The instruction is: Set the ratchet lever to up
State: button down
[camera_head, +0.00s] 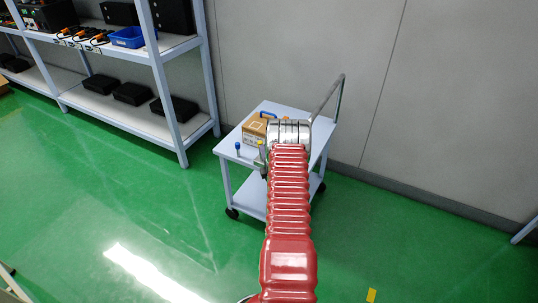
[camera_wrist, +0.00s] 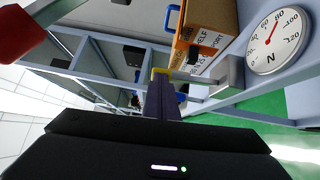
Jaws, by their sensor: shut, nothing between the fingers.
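My gripper (camera_wrist: 161,82) shows in the wrist view as narrow dark fingers pressed together, with nothing seen between them. A yellow piece (camera_wrist: 160,73) shows at their tips; I cannot tell whether they touch it. Just right of the tips a thin grey metal bar runs toward a grey metal block (camera_wrist: 231,74) below a round dial (camera_wrist: 275,41) marked N. I cannot pick out the ratchet lever for certain or tell its position. In the head view my arm's silver end hides part of the trolley top (camera_head: 227,147), and the fingers are hard to make out there.
A cardboard box (camera_head: 254,130) stands on the trolley, close to the tips in the wrist view (camera_wrist: 207,22). A tall push handle (camera_head: 328,95) rises at right.

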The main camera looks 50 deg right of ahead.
jog(key=shift+w+d+r, duration=0.1)
jog(key=shift+d, duration=0.35)
dwell(0.3)
jog(key=v, duration=1.4)
jog(key=shift+r, duration=0.35)
